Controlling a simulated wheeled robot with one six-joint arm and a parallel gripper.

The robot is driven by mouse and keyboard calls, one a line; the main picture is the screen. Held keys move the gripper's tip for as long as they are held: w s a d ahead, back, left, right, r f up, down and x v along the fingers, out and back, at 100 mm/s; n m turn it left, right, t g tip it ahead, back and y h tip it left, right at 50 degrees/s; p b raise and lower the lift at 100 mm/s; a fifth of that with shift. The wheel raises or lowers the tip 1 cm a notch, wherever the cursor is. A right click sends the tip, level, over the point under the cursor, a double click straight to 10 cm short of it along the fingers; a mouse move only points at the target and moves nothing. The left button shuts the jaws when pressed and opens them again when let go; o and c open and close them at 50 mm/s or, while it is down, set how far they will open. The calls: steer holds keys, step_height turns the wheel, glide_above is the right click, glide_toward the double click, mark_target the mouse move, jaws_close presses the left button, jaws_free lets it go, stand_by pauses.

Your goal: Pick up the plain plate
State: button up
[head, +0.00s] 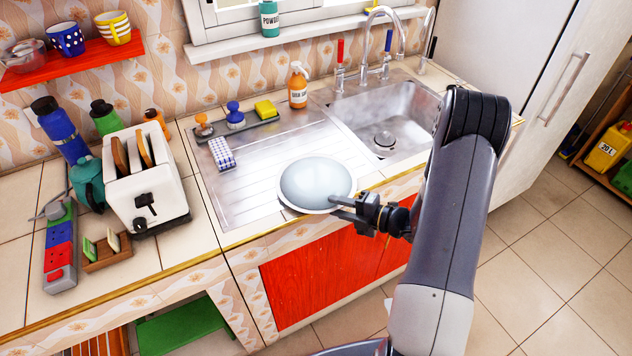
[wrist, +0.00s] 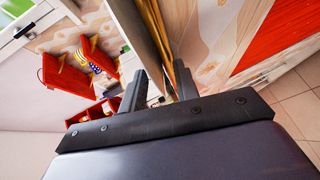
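The plain plate (head: 316,182), pale blue-grey with a white rim, lies at the front edge of the counter, by the sink's drainboard. My gripper (head: 340,207) is at the plate's right front rim in the head view, coming from the right. Its two fingers are apart, with the fingertips close to the rim. I cannot tell whether they touch it.
The sink (head: 385,125) with its tap (head: 383,40) lies behind my arm. A soap bottle (head: 298,86), a sponge tray (head: 238,128) and a blue-white checked block (head: 221,153) stand behind the plate. A toaster (head: 145,180) is on the left. Red cabinet doors (head: 320,280) are below.

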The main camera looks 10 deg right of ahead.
jaws_close()
stand_by(1.4)
